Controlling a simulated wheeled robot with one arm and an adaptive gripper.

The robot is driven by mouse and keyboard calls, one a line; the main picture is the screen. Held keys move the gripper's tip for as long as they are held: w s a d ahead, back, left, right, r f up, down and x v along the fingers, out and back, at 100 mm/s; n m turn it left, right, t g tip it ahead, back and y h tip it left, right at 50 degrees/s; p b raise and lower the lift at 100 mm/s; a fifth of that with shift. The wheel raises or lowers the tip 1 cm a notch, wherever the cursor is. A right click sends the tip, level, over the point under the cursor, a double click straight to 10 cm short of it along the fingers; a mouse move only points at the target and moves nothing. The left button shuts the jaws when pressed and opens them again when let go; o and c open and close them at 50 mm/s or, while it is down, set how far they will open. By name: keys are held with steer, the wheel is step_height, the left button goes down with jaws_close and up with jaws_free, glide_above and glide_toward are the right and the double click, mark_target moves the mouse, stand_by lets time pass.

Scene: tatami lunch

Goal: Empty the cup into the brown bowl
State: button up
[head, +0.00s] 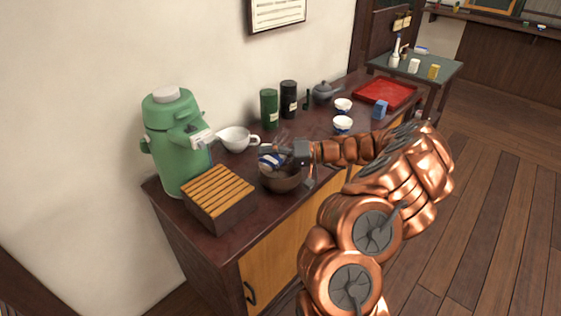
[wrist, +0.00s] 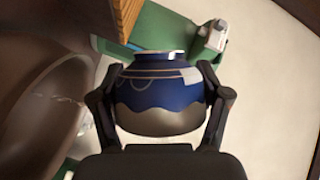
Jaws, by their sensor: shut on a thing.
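My gripper (head: 287,153) is shut on a blue and white cup (head: 270,160). In the wrist view the cup (wrist: 163,92) shows a dark blue band and a greyish lower part between the two fingers. In the head view the cup is tilted, above the brown bowl (head: 283,183) at its back-left side. The brown bowl also fills the left of the wrist view (wrist: 50,110), beside the cup. The cup's inside is hidden, and I cannot tell whether anything is in it.
A slatted wooden box (head: 220,195) and a green dispenser (head: 172,145) stand left of the bowl.

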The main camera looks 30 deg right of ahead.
steer(key=shift+p, duration=0.5)
steer(key=shift+w+d+f+m+y+p, duration=0.1)
steer(key=shift+m+y+p, duration=0.3)
steer(key=shift+p, duration=0.5)
steer(key=shift+w+d+f+m+b, duration=0.15)
steer(key=shift+d+f+m+b, duration=0.05)
steer(key=shift+f+m+b, duration=0.1)
steer(key=shift+w+d+r, duration=0.1)
steer(key=shift+d+r, duration=0.15)
steer(key=shift+d, duration=0.1)
steer(key=shift+w+d+m, duration=0.1)
steer(key=shift+d+m, duration=0.1)
steer(key=shift+m, duration=0.2)
